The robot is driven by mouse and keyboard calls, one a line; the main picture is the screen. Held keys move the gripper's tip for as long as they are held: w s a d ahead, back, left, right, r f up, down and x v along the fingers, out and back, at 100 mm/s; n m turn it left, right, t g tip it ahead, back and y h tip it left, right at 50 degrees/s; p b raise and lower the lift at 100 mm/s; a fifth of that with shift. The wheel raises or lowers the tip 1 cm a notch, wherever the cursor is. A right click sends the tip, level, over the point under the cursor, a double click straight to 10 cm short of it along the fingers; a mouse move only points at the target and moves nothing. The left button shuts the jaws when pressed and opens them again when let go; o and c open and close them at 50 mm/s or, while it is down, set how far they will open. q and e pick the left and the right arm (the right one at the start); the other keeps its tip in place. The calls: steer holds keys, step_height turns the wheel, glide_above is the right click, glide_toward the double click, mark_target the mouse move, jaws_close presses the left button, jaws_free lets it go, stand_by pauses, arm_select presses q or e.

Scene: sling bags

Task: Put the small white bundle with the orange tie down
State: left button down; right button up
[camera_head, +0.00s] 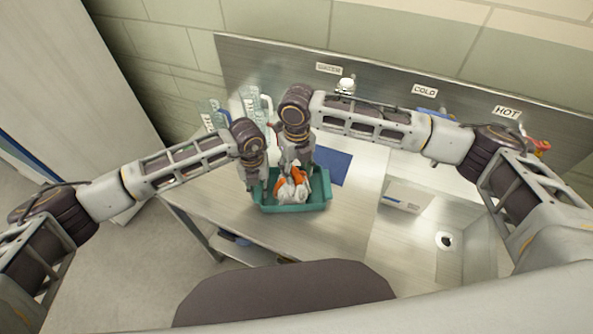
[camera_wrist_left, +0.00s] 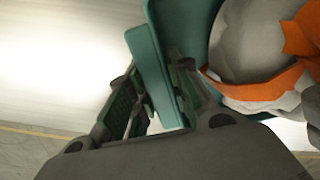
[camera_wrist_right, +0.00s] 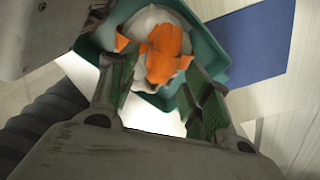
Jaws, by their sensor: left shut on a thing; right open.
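The small white bundle (camera_head: 290,192) with the orange tie lies in the teal tray (camera_head: 290,209) on the metal counter. In the right wrist view the orange tie (camera_wrist_right: 166,52) covers much of the white cloth (camera_wrist_right: 148,17). My left gripper (camera_head: 261,188) is shut on the tray's left wall; the left wrist view shows the wall (camera_wrist_left: 150,65) between its fingers, with the bundle (camera_wrist_left: 250,45) just right of them. My right gripper (camera_head: 297,167) is open above the bundle, pointing down, its fingers on either side of it. Whether they touch the cloth cannot be told.
A blue mat (camera_head: 331,165) lies behind and right of the tray. Clear bottles (camera_head: 252,103) stand at the back left. A white box (camera_head: 404,197) and a sink basin (camera_head: 465,250) are to the right. The counter (camera_head: 340,222) in front of the tray is free.

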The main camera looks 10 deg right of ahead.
step_height(320, 180, up, 11)
stand_by(0.6)
arm_select(q)
steer(key=c, duration=1.2)
jaws_free()
steer(key=shift+r, duration=0.1)
step_height(320, 180, up, 12)
stand_by(0.4)
